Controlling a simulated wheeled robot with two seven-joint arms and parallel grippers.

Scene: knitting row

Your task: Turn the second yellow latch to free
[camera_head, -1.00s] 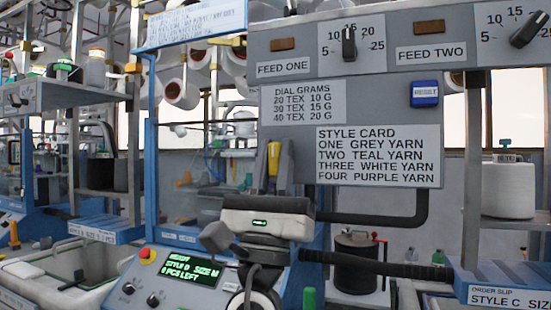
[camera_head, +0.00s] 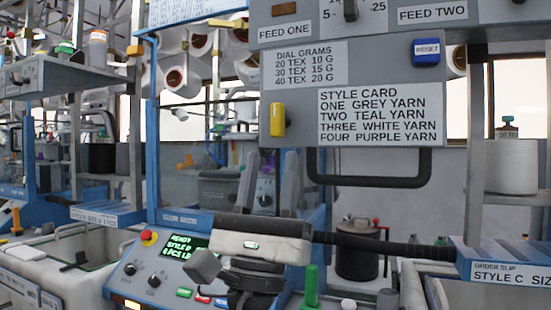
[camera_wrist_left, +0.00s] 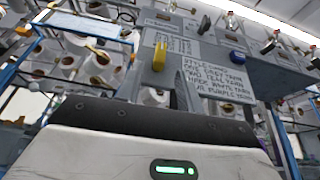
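A yellow latch (camera_head: 277,119) stands upright at the lower left of the grey panel (camera_head: 385,62). It also shows in the wrist view (camera_wrist_left: 160,55), above the fingers. A small yellow piece (camera_wrist_left: 228,107) shows low on the panel in that view; I cannot tell if it is another latch. My left gripper (camera_head: 272,153) points up below the latch, its two grey fingers spread with nothing held between them. The fingertips are below the latch in the picture; the exact gap is unclear. My right gripper is not in view.
The panel bears a style card (camera_head: 378,115), a blue reset button (camera_head: 426,52) and a black handle-like bar (camera_head: 370,180). A control box (camera_head: 160,270) with a green display is at lower left. A black ribbed bar (camera_head: 390,246) runs to the right.

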